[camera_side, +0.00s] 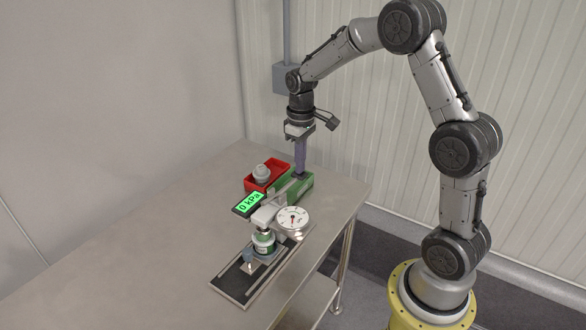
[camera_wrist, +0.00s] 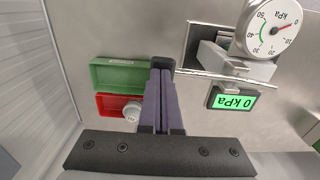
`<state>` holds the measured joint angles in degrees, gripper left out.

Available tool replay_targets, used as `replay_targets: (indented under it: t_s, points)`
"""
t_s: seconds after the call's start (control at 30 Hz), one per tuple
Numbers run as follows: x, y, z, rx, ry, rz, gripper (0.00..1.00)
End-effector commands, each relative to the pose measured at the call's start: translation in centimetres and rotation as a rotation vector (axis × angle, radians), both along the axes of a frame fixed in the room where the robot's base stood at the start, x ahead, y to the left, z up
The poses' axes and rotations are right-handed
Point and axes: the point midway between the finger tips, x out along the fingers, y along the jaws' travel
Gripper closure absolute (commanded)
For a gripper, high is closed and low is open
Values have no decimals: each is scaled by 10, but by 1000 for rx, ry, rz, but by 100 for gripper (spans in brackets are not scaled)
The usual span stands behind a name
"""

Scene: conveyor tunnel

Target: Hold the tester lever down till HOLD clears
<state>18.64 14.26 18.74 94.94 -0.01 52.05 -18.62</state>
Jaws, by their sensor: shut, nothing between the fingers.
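The tester's lever (camera_wrist: 212,76) is a thin metal rod reaching left from the tester head (camera_side: 265,215). My gripper (camera_wrist: 163,65) is shut and empty, pointing down with its fingertips at the lever's free end; I cannot tell whether they touch it. In the side view my gripper (camera_side: 300,174) is over the green bin's edge. The tester's display (camera_side: 248,204) is lit green and reads 0 kPa; it also shows upside down in the wrist view (camera_wrist: 233,102). The round dial (camera_wrist: 270,30) has its red needle near 0. A jar with a green label (camera_side: 263,243) stands under the tester head.
A green bin (camera_wrist: 118,78) and a red bin (camera_wrist: 108,103) stand side by side beyond the tester. A grey-white jar (camera_side: 261,173) is in the red bin. The tester's dark base plate (camera_side: 238,284) lies near the table's right edge. The table's left side (camera_side: 150,240) is clear.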

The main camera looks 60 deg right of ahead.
Motion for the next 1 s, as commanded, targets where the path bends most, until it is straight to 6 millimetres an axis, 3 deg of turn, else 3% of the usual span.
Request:
replay_targets:
  t_s: [1.0]
  points:
    - [-1,-1,-16,1,2,0,100]
